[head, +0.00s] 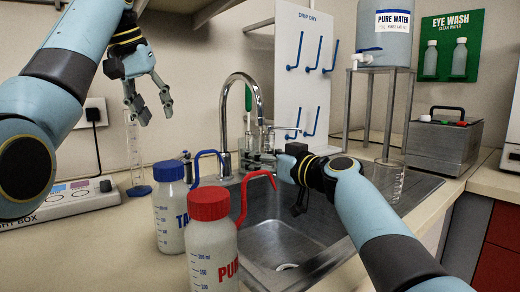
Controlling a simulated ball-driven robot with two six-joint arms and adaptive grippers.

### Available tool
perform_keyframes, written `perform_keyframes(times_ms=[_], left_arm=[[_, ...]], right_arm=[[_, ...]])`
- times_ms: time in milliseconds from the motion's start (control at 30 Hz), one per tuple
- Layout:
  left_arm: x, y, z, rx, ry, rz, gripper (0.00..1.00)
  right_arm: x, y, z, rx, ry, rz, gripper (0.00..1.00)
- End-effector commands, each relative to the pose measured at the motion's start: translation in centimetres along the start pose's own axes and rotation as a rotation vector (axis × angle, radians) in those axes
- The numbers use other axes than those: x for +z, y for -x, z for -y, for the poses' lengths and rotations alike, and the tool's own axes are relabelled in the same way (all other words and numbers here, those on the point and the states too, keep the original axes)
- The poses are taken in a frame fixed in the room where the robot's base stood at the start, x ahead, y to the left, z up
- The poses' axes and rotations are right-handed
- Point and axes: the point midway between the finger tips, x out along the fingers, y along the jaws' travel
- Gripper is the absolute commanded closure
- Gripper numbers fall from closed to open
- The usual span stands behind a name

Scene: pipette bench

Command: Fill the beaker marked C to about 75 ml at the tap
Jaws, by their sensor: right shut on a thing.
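The silver tap (238,95) arches over the steel sink (285,240). My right gripper (281,168) reaches over the sink from the right, near the tap. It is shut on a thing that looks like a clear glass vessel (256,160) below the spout. The gripper and clutter partly hide this vessel, and I cannot read a letter C or a water level on it. My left gripper (149,108) is raised at the upper left, its fingers apart and empty, far from the sink.
A red-capped bottle (212,250) and a blue-capped bottle (170,215) stand left of the sink, their spouts towards it. A clear cylinder (133,150) stands behind them. A drip-dry board (300,75) and a pure water tank (383,50) stand behind the sink.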

Motion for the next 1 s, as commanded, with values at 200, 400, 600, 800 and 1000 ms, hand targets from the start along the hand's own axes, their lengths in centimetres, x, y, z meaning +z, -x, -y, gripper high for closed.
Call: perform_keyframes(times_ms=[200, 400, 600, 800, 1000], left_arm=[[0.0, 0.0, 0.0, 0.0, 0.0, 0.0, 0.64], [0.0, 0.0, 0.0, 0.0, 0.0, 0.0, 0.64], [0.0, 0.0, 0.0, 0.0, 0.0, 0.0, 0.64], [0.0, 0.0, 0.0, 0.0, 0.0, 0.0, 0.64], [0.0, 0.0, 0.0, 0.0, 0.0, 0.0, 0.64]], right_arm=[[-0.1, 0.0, 0.0, 0.0, 0.0, -0.001, 0.74], [-0.1, 0.0, 0.0, 0.0, 0.0, -0.001, 0.74], [-0.1, 0.0, 0.0, 0.0, 0.0, -0.001, 0.74], [-0.1, 0.0, 0.0, 0.0, 0.0, -0.001, 0.74], [0.1, 2.5, -0.1, 0.002, 0.002, 0.0, 0.74]])
